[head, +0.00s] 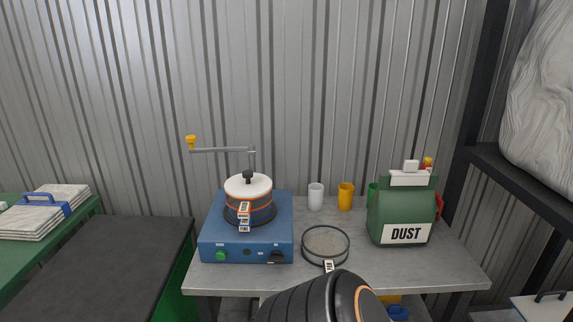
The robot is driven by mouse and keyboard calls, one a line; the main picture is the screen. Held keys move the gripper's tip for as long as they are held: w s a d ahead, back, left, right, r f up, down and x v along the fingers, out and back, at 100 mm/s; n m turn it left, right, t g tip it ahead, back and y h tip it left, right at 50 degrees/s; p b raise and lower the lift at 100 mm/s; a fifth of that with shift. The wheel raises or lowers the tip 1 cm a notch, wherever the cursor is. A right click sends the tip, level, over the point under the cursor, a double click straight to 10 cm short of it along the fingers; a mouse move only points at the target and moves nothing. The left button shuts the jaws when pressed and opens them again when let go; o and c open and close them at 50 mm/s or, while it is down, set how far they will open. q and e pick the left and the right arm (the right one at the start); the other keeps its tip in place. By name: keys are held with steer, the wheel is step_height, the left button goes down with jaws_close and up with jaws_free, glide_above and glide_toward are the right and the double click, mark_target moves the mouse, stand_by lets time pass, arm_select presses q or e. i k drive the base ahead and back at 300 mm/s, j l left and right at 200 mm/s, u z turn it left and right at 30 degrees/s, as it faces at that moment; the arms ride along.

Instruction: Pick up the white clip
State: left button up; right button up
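The white clip (409,179) sits across the top of a green bag (400,216) labelled DUST, with a small white block standing up from it. The bag stands upright on the right part of the grey metal table (455,270). Neither of my grippers is in view. A black rounded part of my own body with an orange ring rises at the bottom centre, in front of the table's front edge, and hides part of it.
A blue machine (246,238) with a white-lidded drum and crank stands left on the table. A round sieve (325,245) lies between it and the bag. White (316,196) and yellow (346,196) cups stand behind. A dark shelf (520,180) is at right.

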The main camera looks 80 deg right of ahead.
mark_target(410, 175)
steer(key=z, duration=3.4)
steer(key=i+l, duration=0.15)
steer(key=l, duration=0.25)
steer(key=i+l, duration=0.15)
steer(key=l, duration=0.3)
steer(key=i+l, duration=0.15)
steer(key=l, duration=0.25)
